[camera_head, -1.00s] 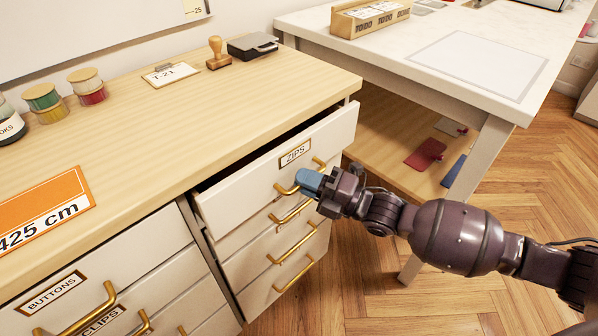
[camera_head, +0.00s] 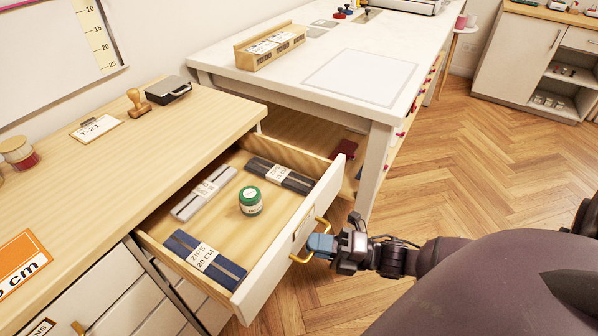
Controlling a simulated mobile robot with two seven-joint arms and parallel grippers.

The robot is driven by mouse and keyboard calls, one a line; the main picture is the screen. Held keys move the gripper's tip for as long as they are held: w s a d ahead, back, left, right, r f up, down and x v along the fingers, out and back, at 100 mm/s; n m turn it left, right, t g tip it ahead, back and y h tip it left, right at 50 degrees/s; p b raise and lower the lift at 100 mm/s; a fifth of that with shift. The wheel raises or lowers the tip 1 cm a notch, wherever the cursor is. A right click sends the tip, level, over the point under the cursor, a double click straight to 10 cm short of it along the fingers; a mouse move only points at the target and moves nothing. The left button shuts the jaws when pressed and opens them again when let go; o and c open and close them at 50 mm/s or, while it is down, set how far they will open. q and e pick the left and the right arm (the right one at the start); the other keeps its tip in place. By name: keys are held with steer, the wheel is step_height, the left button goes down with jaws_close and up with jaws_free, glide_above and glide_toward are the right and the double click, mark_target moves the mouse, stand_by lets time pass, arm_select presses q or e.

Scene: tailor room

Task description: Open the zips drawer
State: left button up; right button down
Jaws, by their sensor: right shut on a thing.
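The zips drawer (camera_head: 250,286) stands pulled well out of the wooden-topped cabinet. Inside lie a dark blue zip pack (camera_head: 190,252) labelled ZIPS 20 CM, a grey pack (camera_head: 204,192), a black pack (camera_head: 280,176) and a small green-lidded jar (camera_head: 250,201). My right gripper (camera_head: 318,246) is at the drawer front, shut on its brass handle (camera_head: 302,256). The blue fingertips partly hide the handle, and the drawer's label faces mostly away. My left gripper is not in view.
A white table (camera_head: 361,77) with a wooden box (camera_head: 270,46) stands behind, its leg (camera_head: 374,170) close to the drawer's right end. A stamp (camera_head: 138,102) and a T-21 card (camera_head: 97,128) lie on the cabinet top. Open parquet floor spreads to the right.

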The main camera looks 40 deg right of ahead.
steer(key=shift+s+d+p, duration=0.15)
steer(key=shift+s+d, duration=0.1)
steer(key=shift+s, duration=0.5)
steer(key=shift+s+d+p, duration=0.15)
steer(key=shift+s+d, duration=0.1)
steer(key=shift+s, duration=0.45)
steer(key=c, duration=1.2)
jaws_free()
steer(key=v, duration=1)
steer(key=shift+s+d, duration=0.25)
steer(key=shift+d, duration=0.05)
steer(key=shift+f, duration=0.1)
